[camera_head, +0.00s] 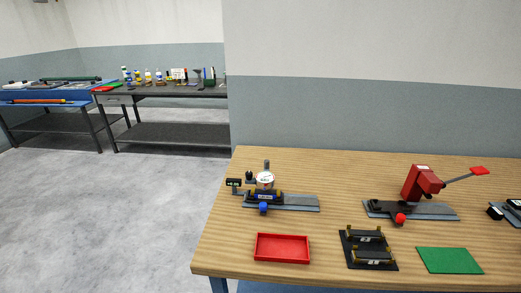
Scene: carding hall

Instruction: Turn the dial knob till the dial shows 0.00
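On the near wooden table stands a measuring device (280,201) on a grey base plate. It carries a round white dial (265,178) on an upright post. A small dark display (233,182) stands at its left, its reading too small to make out. A blue round knob (263,208) is at its front. I cannot tell whether this is the dial knob. Neither of my grippers is in view.
The wooden table (222,245) holds a red tray (282,248), a black fixture (368,248), a green mat (449,260) and a red lever device (421,184) on a grey plate. A dark object (512,206) is cut off at right. Cluttered benches stand behind left; open floor lies between.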

